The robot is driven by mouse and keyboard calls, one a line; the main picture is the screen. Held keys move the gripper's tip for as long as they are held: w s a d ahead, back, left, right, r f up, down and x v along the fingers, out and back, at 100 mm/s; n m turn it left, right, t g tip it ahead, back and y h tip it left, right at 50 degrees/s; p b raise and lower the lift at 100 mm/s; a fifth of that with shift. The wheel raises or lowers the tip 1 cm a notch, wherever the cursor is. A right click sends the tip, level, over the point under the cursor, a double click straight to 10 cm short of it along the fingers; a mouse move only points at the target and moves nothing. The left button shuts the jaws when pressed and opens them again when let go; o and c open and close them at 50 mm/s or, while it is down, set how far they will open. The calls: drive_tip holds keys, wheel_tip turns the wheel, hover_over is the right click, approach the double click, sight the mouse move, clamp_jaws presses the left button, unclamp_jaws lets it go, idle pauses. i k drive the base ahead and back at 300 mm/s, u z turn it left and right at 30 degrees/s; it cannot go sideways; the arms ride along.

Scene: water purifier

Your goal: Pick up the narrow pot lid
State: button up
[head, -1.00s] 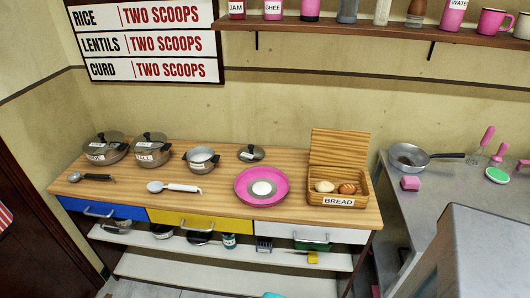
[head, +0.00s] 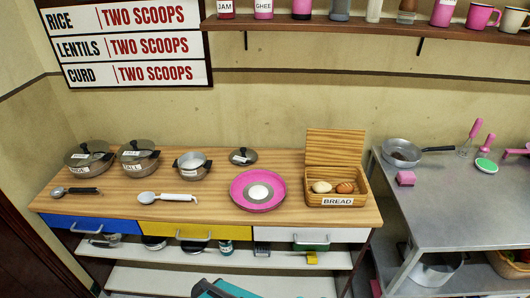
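A loose dark lid with a knob and a small white label (head: 243,157) lies on the wooden counter (head: 225,222), right of an open pot. Its label is too small to read. No label clearly reads narrow. My gripper is not in view.
A pink plate (head: 240,198) lies in front of the loose lid. An open bread box (head: 336,185) stands to the right. Two ladles (head: 168,198) (head: 76,191) lie at the counter's front. A pan (head: 405,153) rests on the grey table (head: 440,200). A shelf (head: 380,32) hangs above.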

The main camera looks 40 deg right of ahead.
sight(243, 157)
drive_tip(key=u, duration=0.6)
drive_tip(key=k, duration=0.1)
drive_tip(key=z, duration=1.7)
drive_tip(key=k, duration=0.9)
drive_tip(key=u, duration=0.15)
drive_tip(key=i, duration=0.7)
drive_tip(key=z, duration=0.05)
